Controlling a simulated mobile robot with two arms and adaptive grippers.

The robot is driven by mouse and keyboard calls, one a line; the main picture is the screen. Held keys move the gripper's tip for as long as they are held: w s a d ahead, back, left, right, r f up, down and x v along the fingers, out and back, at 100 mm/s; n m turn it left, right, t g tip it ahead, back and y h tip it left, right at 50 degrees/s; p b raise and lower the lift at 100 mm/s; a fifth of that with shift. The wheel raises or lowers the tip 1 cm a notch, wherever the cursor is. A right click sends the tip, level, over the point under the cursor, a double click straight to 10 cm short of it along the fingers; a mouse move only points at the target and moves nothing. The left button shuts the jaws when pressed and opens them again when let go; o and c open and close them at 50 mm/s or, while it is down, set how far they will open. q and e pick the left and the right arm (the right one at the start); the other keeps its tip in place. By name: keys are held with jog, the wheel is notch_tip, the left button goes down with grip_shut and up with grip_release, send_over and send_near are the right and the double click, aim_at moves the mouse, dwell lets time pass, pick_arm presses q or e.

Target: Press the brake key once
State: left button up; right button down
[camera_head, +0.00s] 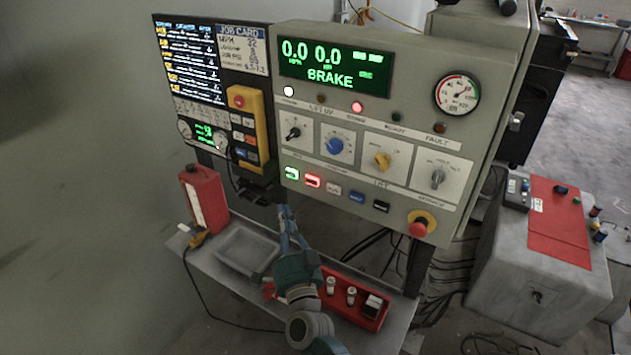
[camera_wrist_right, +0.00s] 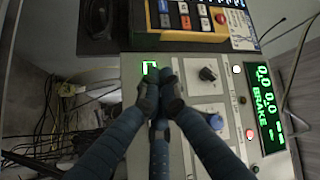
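The grey control panel (camera_head: 452,72) carries a row of keys below its dials: a green-lit key (camera_head: 291,173), a red-lit key (camera_head: 312,181), a grey key (camera_head: 333,190), a blue key (camera_head: 356,197) and a black key (camera_head: 381,206). Their labels are too small to read, so I cannot tell which is the brake key. The green display (camera_head: 335,70) reads BRAKE with zeros above. My right gripper (camera_head: 284,210) is shut and empty, just below the green-lit key. In the wrist view its fingertips (camera_wrist_right: 159,88) meet and partly cover that key (camera_wrist_right: 150,68). My left gripper is not in view.
A red emergency button (camera_head: 419,227) sits at the panel's lower right. A yellow pendant (camera_head: 249,125) hangs left of the panel. Below are a shelf with a grey tray (camera_head: 247,250) and a red rack (camera_head: 350,298). A grey roller unit (camera_head: 548,253) stands at right.

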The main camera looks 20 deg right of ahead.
aim_at(312, 181)
jog(key=shift+d+r, duration=0.1)
jog(key=shift+r, duration=0.25)
jog(key=shift+w+d+b, duration=0.4)
jog(key=shift+w+d, duration=0.5)
jog(key=shift+d, duration=0.25)
jog(key=shift+w+d+b, duration=0.35)
jog(key=shift+w+d, duration=0.6)
jog(key=shift+d, duration=0.25)
jog(key=shift+w+d+b, duration=0.4)
jog(key=shift+w+d, duration=0.5)
jog(key=shift+d, duration=0.25)
jog(key=shift+w+d, duration=0.3)
